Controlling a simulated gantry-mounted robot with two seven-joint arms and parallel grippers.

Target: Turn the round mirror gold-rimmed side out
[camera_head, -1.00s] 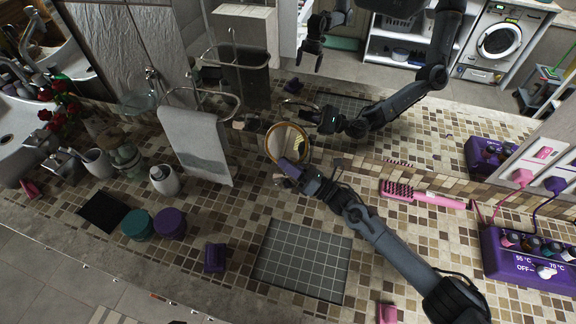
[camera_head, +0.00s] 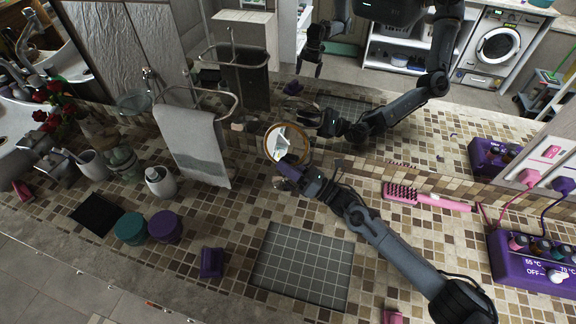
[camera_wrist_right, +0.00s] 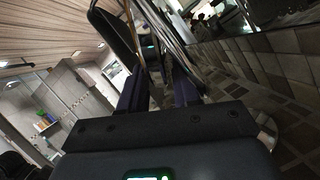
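The round mirror (camera_head: 286,139) stands upright at the middle of the counter in the head view, and a gold rim shows around the face turned to me. Its glass reflects something white. My right gripper (camera_head: 289,170) is at the mirror's lower rim, with purple fingers overlapping it. In the right wrist view the purple fingers (camera_wrist_right: 158,92) stand on either side of a shiny metal edge. Whether they clamp the rim or only stand around it I cannot tell. My left gripper shows only as a reflection in the wall mirror.
A large wall mirror runs behind the counter. A towel (camera_head: 192,145) hangs on a rail left of the round mirror. A pink brush (camera_head: 428,198) lies to the right. A grey gridded mat (camera_head: 303,264), a purple block (camera_head: 212,263) and purple and teal jars (camera_head: 166,227) are nearer me.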

